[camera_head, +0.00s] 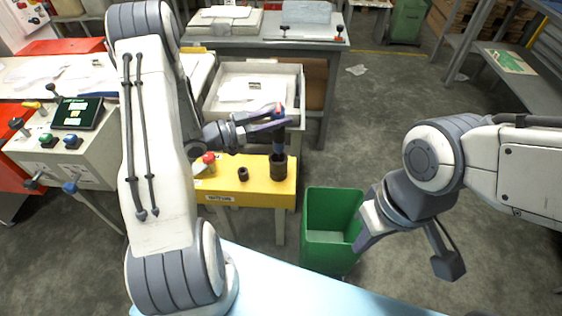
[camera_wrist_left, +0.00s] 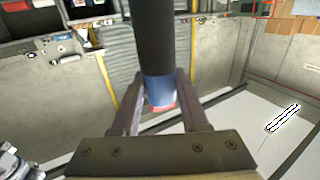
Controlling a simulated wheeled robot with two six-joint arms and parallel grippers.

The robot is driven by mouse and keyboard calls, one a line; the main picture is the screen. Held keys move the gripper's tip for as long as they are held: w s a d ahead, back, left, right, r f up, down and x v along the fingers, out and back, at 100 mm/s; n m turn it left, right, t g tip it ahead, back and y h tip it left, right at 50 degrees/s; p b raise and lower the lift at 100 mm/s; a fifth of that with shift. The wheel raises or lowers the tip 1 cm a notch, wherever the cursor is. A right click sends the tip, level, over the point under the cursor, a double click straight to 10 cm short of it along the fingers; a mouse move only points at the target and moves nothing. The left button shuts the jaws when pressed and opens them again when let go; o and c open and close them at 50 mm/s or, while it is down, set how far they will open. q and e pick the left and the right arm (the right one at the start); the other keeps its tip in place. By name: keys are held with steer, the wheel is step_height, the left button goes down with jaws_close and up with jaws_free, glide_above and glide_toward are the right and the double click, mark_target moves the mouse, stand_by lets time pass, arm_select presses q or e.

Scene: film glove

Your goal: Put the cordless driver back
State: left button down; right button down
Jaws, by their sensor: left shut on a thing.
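The cordless driver (camera_head: 278,139) is upright, with red and blue at its upper part and a dark lower part. My left gripper (camera_head: 283,119) is shut on it near the top. In the left wrist view the driver (camera_wrist_left: 158,45) stands between the two fingers as a black cylinder with a blue band and a red end. Its lower end meets a dark round holder (camera_head: 278,178) on a yellow stand (camera_head: 226,189); I cannot tell how far inside it is. My right gripper (camera_head: 408,248) is open and empty, to the right of a green bin.
The green bin (camera_head: 330,212) stands on the floor right of the yellow stand. A small dark ring (camera_head: 243,173) and a red knob (camera_head: 209,158) are on the stand. A pale tray table (camera_head: 295,92) is behind it. A control box (camera_head: 65,150) stands at left.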

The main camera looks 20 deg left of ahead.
mark_target(278, 140)
arm_select(q)
step_height(278, 140, down, 4)
steer(key=shift+a+f, duration=0.1)
steer(key=shift+a, duration=0.05)
steer(key=shift+f+b, duration=0.35)
steer(key=shift+f, duration=1.75)
steer(key=c, duration=0.8)
jaws_free()
steer(key=shift+f, duration=0.2)
steer(key=shift+c, duration=0.2)
steer(key=o, duration=0.4)
steer(key=shift+r, duration=0.15)
